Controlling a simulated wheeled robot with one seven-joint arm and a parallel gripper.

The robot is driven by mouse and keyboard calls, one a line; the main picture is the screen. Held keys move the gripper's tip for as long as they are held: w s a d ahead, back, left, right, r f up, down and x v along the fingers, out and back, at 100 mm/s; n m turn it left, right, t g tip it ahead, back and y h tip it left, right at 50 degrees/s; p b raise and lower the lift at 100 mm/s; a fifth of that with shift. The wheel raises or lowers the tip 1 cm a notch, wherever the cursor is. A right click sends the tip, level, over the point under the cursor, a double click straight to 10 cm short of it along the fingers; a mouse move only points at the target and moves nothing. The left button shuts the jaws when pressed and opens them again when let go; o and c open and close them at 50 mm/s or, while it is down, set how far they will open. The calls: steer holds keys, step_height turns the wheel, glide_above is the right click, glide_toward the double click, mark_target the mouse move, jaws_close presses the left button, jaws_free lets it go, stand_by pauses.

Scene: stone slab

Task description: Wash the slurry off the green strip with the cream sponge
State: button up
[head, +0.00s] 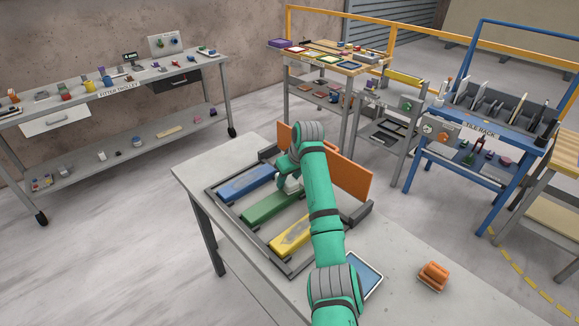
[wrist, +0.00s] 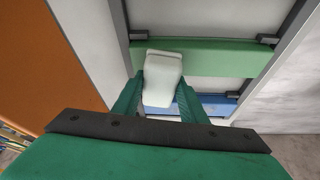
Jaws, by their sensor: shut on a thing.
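The green strip (head: 270,206) lies in a dark frame between a blue strip (head: 246,182) and a yellow strip (head: 293,236). Its visible face looks plain green, with no clear grey smear; my arm hides its far end. My gripper (wrist: 160,92) is shut on the cream sponge (wrist: 162,72), a pale block between the two green fingers. In the wrist view the sponge overlaps the green strip (wrist: 220,60); whether it touches is unclear. In the head view the gripper is at the strip's far end, with the sponge mostly hidden.
Grey smears show on the blue and yellow strips. An orange board (head: 350,176) stands upright close behind the frame (head: 232,214). A blue-faced tray (head: 366,276) and an orange ribbed block (head: 433,275) lie on the slab to the right. The slab's right front is otherwise clear.

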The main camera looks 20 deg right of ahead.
steer(key=shift+s+d+r, duration=0.1)
steer(key=shift+d+r, duration=0.1)
steer(key=shift+r, duration=0.6)
steer(key=shift+a+r, duration=0.1)
steer(key=shift+r, duration=2)
